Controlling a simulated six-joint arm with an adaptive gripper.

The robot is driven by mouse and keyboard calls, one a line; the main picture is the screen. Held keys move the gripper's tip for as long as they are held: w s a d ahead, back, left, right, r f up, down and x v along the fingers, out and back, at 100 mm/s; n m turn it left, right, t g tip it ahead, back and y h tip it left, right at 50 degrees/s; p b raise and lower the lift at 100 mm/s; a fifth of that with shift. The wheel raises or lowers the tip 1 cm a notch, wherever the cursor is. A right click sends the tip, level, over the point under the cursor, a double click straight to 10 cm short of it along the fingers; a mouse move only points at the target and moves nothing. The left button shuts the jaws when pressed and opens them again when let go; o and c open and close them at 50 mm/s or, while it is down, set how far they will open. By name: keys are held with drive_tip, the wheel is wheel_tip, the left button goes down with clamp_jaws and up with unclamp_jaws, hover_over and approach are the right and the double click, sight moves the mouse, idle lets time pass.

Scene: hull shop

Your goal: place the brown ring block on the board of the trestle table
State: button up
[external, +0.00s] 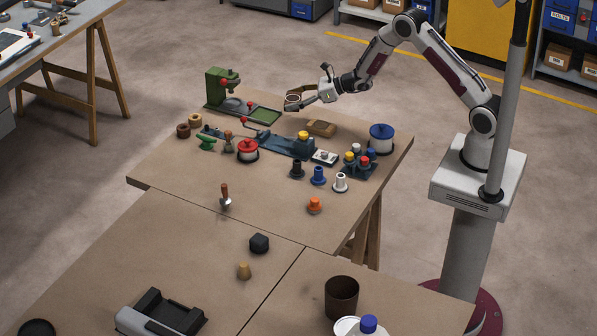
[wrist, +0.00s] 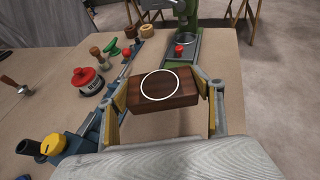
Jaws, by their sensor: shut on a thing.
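The brown ring block (wrist: 162,100) is a dark brown block with a white ring on its top face. In the wrist view it sits between both fingers of my gripper (wrist: 160,88), which is shut on its two ends. In the external view my gripper (external: 304,101) holds the block (external: 292,105) near the far edge of the trestle table, apparently above the board. The table's board (external: 275,205) is tan and carries many items on its far half. It also shows in the wrist view (wrist: 218,80). The block's underside is hidden.
A green press (external: 217,88) stands left of my gripper. Several pegs are at right. The board's front left is mostly clear.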

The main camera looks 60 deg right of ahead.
sight(295, 123)
drive_tip(key=shift+f, duration=0.15)
drive_tip(key=shift+f, duration=3.25)
drive_tip(key=shift+f, duration=0.6)
drive_tip(key=o, duration=1.4)
drive_tip(key=shift+c, duration=0.2)
drive_tip(key=shift+s+d, duration=0.1)
drive_tip(key=shift+s, duration=0.1)
